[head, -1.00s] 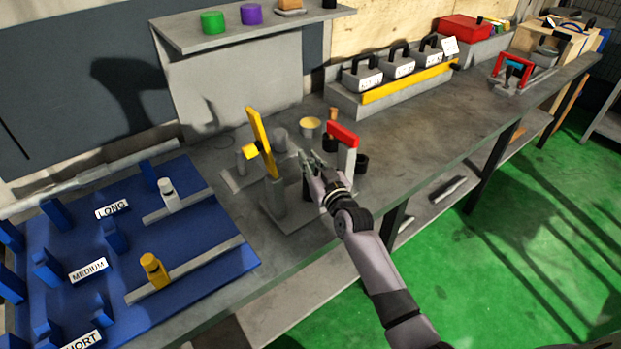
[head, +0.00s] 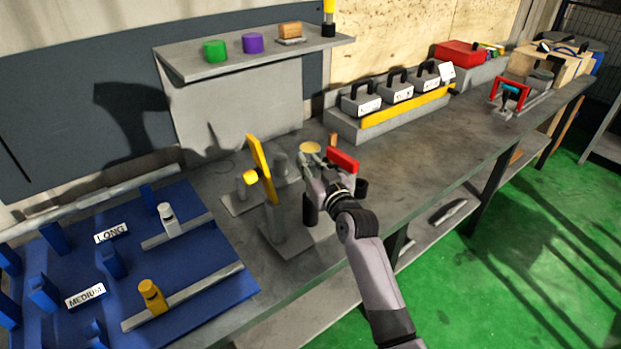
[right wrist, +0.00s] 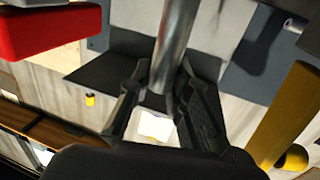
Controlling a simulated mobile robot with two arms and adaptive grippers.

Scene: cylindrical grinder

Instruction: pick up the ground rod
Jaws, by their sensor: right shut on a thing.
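The ground rod (right wrist: 174,40) shows in the right wrist view as a smooth grey metal cylinder between my two dark fingers. My right gripper (right wrist: 165,76) is shut on it near one end. In the head view my right gripper (head: 312,160) is above the grinder, between the yellow lever (head: 261,168) and the red handle (head: 343,160). The rod is hard to make out there against the gripper. The grinder's grey base (head: 287,238) sits on the bench, with a dark cylinder (head: 310,210) standing below the gripper. My left gripper is not in view.
A blue sorting board (head: 195,265) with LONG and MEDIUM labels lies at left. A shelf (head: 255,57) with coloured cylinders is behind. Labelled blocks with handles (head: 398,92) stand at the back right.

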